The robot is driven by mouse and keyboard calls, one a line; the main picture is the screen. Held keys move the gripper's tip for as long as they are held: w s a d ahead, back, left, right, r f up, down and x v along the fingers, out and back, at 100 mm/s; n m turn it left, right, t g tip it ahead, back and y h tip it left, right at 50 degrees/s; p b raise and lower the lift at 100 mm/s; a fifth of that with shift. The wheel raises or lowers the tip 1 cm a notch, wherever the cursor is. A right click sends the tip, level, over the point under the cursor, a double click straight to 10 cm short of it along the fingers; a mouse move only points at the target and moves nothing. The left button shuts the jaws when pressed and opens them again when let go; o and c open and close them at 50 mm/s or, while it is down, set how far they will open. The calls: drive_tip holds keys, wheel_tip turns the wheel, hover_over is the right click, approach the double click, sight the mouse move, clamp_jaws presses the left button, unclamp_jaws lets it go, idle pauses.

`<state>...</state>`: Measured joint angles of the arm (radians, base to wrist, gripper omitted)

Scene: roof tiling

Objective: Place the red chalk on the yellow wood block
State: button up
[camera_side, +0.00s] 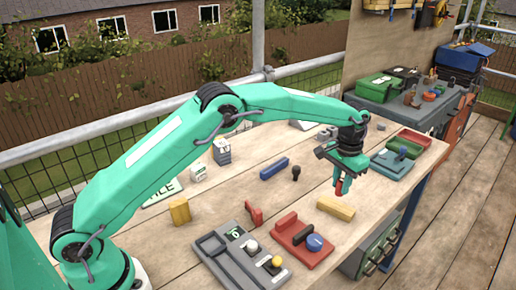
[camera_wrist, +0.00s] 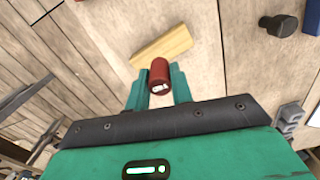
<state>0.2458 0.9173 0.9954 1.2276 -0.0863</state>
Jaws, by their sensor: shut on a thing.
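My gripper (camera_side: 341,181) is shut on the red chalk (camera_side: 339,187) and holds it above the table. In the wrist view the red chalk (camera_wrist: 159,74) sits between the two green fingers of my gripper (camera_wrist: 158,84). A long yellow wood block (camera_side: 336,208) lies flat on the table, below and close to the chalk. In the wrist view this yellow block (camera_wrist: 163,45) lies just beyond the chalk, and a gap to the chalk's tip is hard to judge.
Another yellow block (camera_side: 180,211) stands at the left. A blue block (camera_side: 274,168) and a dark knobbed piece (camera_side: 296,172) lie behind. A red tray (camera_side: 300,240) and grey tray (camera_side: 240,258) are in front.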

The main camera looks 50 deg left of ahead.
sight(339, 193)
drive_tip(key=shift+f, duration=2)
drive_tip(key=shift+f, duration=0.1)
drive_tip(key=o, duration=0.9)
drive_tip(key=shift+o, duration=0.2)
wheel_tip(339, 193, up, 12)
drive_tip(key=shift+f, duration=0.1)
drive_tip(key=shift+r, duration=0.25)
